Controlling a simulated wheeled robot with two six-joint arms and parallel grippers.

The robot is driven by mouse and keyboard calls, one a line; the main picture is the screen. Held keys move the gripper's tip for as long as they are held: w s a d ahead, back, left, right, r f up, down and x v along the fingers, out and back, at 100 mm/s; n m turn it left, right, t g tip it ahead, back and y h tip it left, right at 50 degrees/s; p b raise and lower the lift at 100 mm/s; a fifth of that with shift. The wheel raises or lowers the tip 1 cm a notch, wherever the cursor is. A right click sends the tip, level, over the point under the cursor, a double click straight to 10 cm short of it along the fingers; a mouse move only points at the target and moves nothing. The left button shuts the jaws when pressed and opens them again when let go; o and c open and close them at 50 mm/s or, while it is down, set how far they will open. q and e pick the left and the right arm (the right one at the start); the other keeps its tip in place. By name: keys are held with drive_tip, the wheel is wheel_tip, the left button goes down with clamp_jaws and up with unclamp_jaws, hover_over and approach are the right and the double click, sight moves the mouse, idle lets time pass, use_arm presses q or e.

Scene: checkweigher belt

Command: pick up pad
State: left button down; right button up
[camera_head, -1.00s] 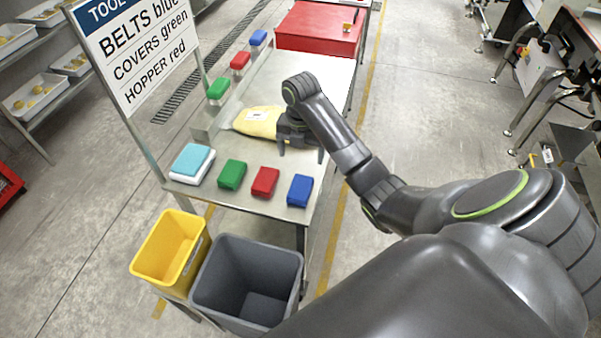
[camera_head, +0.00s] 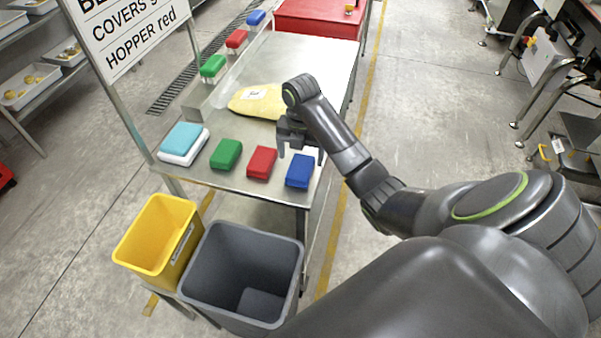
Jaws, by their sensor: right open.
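A row of pads lies along the near end of the steel table (camera_head: 232,181): a green pad (camera_head: 226,154), a red pad (camera_head: 261,162) and a blue pad (camera_head: 299,172). A light-blue pad (camera_head: 182,137) lies on a white one (camera_head: 170,158) at the left. My right gripper (camera_head: 301,157) is open and empty, fingers pointing down, just behind and above the blue pad. I cannot tell whether it touches that pad. My left gripper is not in view.
A yellow bin (camera_head: 152,240) and a grey bin (camera_head: 205,270) stand below the near edge. A sign (camera_head: 128,35) on posts rises at the left. A red case (camera_head: 318,19) is at the back.

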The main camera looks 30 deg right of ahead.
sight(300, 166)
wheel_tip(300, 166, down, 5)
drive_tip(key=shift+w+f, duration=0.1)
drive_tip(key=shift+c, duration=0.3)
drive_tip(key=c, duration=1)
